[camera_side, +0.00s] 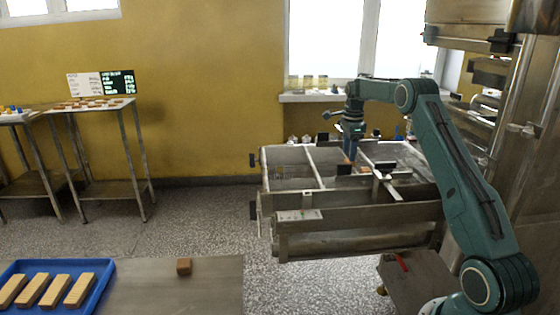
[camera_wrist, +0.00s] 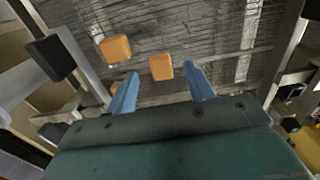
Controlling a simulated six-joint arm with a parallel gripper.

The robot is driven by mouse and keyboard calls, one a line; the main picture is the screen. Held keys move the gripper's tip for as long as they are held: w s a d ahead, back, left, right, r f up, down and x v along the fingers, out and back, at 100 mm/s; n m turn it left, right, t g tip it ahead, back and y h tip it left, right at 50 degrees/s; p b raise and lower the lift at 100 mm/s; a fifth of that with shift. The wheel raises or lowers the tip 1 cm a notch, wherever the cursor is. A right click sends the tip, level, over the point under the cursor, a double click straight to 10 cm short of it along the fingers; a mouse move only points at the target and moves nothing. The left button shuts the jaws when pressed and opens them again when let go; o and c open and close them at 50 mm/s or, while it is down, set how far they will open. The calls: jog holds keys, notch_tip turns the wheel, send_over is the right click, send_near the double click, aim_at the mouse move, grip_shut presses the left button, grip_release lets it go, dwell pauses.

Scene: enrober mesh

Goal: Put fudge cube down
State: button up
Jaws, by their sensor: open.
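My gripper (camera_wrist: 159,78) is open, with its two blue fingers apart. In the wrist view, an orange-brown cube (camera_wrist: 161,67) is on the mesh (camera_wrist: 200,38), in the gap between the fingertips and slightly beyond them. Neither finger clearly touches it. A second similar cube (camera_wrist: 115,48) lies on the mesh to the left. In the side view my gripper (camera_side: 351,155) points down over the enrober's mesh bed, and small orange pieces (camera_side: 344,169) show beside the fingers. A darker brown cube (camera_side: 184,266) sits alone on the near table.
The enrober's metal frame (camera_side: 365,212) has raised side walls and crossbars around the mesh. Black blocks (camera_wrist: 50,57) stand at its edges. A blue tray (camera_side: 100,280) with several tan bars is on the near table (camera_side: 205,295). A side table (camera_side: 120,103) stands at the back left.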

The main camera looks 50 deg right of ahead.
jog(key=shift+f, duration=1.5)
jog(key=shift+c, duration=0.4)
jog(key=c, duration=0.8)
